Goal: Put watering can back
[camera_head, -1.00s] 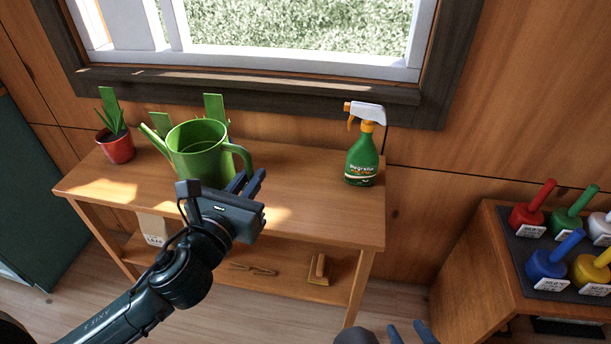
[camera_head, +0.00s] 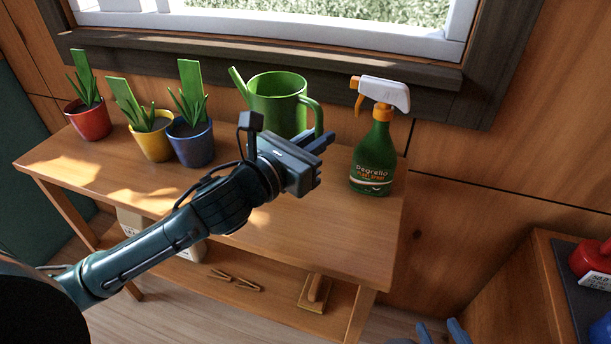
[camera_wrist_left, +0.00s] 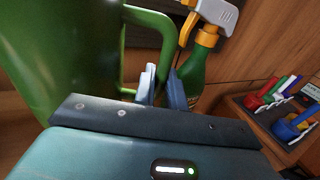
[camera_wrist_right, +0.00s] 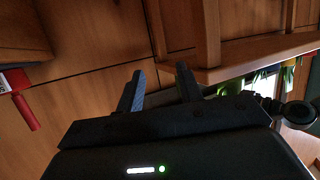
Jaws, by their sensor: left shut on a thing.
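The green watering can (camera_head: 273,95) is at the back of the wooden table (camera_head: 240,228), between the blue pot and the spray bottle, spout to the left. My left gripper (camera_head: 322,142) is shut on its handle, at the can's right side. The can also fills the left of the left wrist view (camera_wrist_left: 60,50), with the handle (camera_wrist_left: 130,66) by the fingers. My arm hides the can's base, so I cannot tell whether it touches the table. My right gripper (camera_wrist_right: 160,76) is open and empty; its fingertips show at the bottom edge of the head view (camera_head: 440,330).
A green spray bottle (camera_head: 373,160) stands close right of my left gripper. Red (camera_head: 90,121), yellow (camera_head: 152,142) and blue (camera_head: 192,143) plant pots stand on the left. The window frame (camera_head: 300,70) is behind. Clothes-peg-like pieces (camera_head: 235,281) lie on the lower shelf.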

